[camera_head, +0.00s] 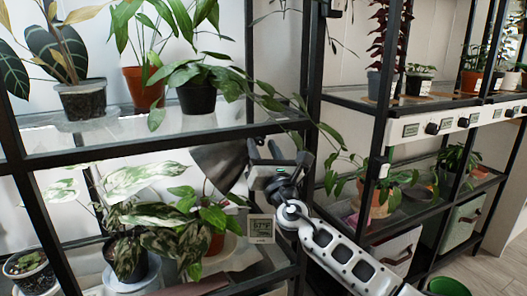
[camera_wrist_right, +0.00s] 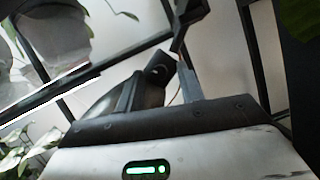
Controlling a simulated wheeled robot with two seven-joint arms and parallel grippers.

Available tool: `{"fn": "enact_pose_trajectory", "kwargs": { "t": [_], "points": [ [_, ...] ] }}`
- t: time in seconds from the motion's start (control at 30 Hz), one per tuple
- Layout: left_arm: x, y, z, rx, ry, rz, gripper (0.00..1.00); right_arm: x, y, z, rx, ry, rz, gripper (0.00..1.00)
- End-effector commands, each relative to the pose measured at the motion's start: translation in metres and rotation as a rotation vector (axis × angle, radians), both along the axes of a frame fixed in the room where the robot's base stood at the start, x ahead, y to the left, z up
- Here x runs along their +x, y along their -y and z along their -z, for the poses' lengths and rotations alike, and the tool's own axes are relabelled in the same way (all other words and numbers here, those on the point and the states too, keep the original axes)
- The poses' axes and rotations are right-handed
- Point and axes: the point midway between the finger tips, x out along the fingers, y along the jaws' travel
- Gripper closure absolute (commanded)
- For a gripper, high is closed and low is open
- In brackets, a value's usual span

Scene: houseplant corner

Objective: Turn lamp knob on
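A lamp with a dark grey cone shade (camera_head: 220,163) hangs tilted at the shelf's right post, above the lower plants. In the right wrist view, its dark shade (camera_wrist_right: 100,104) shows behind the left finger. A dark round part with a small pale spot (camera_wrist_right: 158,72), possibly the lamp knob, appears between and beyond the fingertips. My right gripper (camera_head: 267,150) is close to the right of the shade and hides part of the lamp. Its fingers (camera_wrist_right: 160,84) are apart, with nothing visibly clamped. I cannot tell whether they touch the lamp. My left gripper is not in view.
Potted plants crowd the upper glass shelf (camera_head: 150,128) and the lower shelf. A small display reading 57°F (camera_head: 261,228) sits below my right gripper. A black shelf post (camera_head: 313,70) stands close by. Black knobs (camera_head: 432,128) line a white strip at right.

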Motion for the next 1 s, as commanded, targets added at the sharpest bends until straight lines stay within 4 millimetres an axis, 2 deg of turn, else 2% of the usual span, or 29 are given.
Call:
{"fn": "enact_pose_trajectory", "kwargs": {
  "t": [0.1, 0.23, 0.27, 0.67, 1.0],
  "points": [
    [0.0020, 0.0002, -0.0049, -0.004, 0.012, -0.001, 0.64, -0.0002, 0.0000, -0.0002, 0.000, 0.000, 0.000, 0.62],
    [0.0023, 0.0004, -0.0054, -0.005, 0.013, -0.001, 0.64, -0.0003, 0.0001, -0.0001, 0.000, 0.000, 0.000, 0.98],
    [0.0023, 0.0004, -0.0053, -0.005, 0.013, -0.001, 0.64, -0.0003, 0.0001, -0.0001, 0.000, 0.000, 0.000, 1.00],
    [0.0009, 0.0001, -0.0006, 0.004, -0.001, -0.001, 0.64, -0.0008, -0.0005, -0.0002, 0.057, -0.024, 0.001, 1.00],
    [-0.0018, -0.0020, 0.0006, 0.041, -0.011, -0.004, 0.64, -0.0019, -0.0032, -0.0018, 0.274, -0.115, 0.000, 1.00]
  ]
}}
